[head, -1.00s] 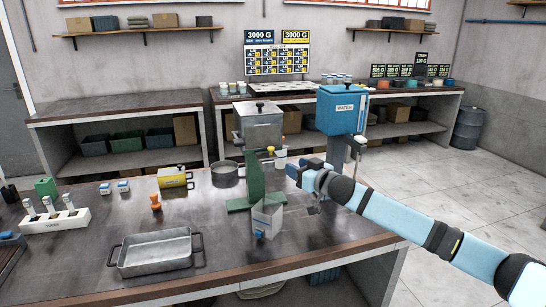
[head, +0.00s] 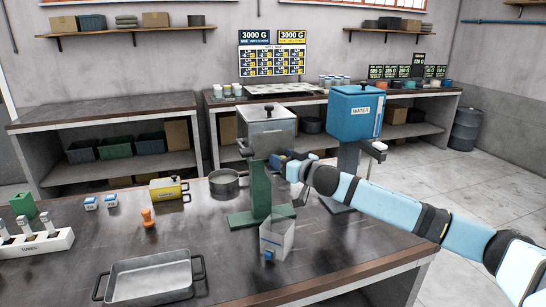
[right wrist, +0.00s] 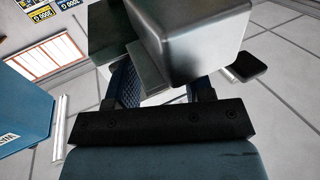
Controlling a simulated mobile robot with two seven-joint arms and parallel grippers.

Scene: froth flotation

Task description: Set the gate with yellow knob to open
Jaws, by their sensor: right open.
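A grey metal tank (head: 268,122) with a black lid knob stands on a green stand (head: 262,190) on the bench. My right gripper (head: 284,163) is at the right side of this stand, just below the tank. In the right wrist view its two dark blue fingers (right wrist: 162,90) are apart, with a grey metal part (right wrist: 150,62) of the machine beyond and between them. I cannot make out the yellow knob or its gate; the gripper covers that side of the stand. A blue water tank (head: 356,112) stands to the right. My left gripper is not in view.
A clear-sided container (head: 276,238) stands in front of the green stand. A metal tray (head: 150,278), an orange object (head: 148,217), a yellow box (head: 168,188) and a round pot (head: 224,182) are on the bench. The bench is bare between the tray and the stand.

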